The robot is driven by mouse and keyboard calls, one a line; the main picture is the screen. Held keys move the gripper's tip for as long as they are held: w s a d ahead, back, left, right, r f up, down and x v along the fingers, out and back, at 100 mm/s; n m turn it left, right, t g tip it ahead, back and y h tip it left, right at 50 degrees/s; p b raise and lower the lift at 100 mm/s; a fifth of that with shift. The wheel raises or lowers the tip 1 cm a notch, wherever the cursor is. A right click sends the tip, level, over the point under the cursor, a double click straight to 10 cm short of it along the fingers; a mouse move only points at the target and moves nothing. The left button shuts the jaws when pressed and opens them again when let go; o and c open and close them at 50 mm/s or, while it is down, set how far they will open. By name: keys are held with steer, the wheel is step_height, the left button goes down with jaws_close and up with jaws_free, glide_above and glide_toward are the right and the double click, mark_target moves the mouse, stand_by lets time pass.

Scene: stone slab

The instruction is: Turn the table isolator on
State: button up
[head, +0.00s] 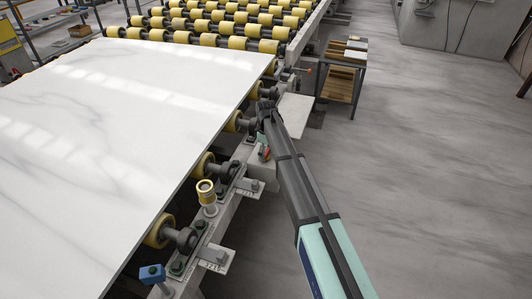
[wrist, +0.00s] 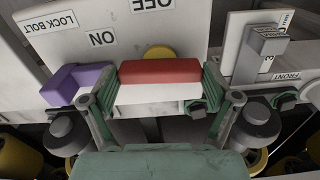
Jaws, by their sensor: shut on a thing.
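The isolator's red handle (wrist: 160,72) lies crosswise in the middle of the wrist view, in front of a white plate (wrist: 195,30) lettered ON and OFF, seen upside down. My gripper (wrist: 162,78) has its two green-padded fingers at the handle's two ends, shut on it. The handle lies nearer the ON lettering than the OFF. In the head view my gripper (head: 262,138) points down at the table's right side rail, with a small red part (head: 265,153) just below it. My arm and wrist hide most of the plate there.
In the wrist view, a purple handle (wrist: 76,82) sits close left, by a LOCK BOLT label, and a grey lever (wrist: 262,52) stands right by a FRONT label. A marble slab (head: 120,110) lies left on yellow rollers. The floor (head: 430,150) to the right is mostly clear.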

mark_target(266, 153)
steer(key=shift+n, duration=0.6)
steer(key=o, duration=0.9)
step_height(266, 153, up, 12)
stand_by(0.6)
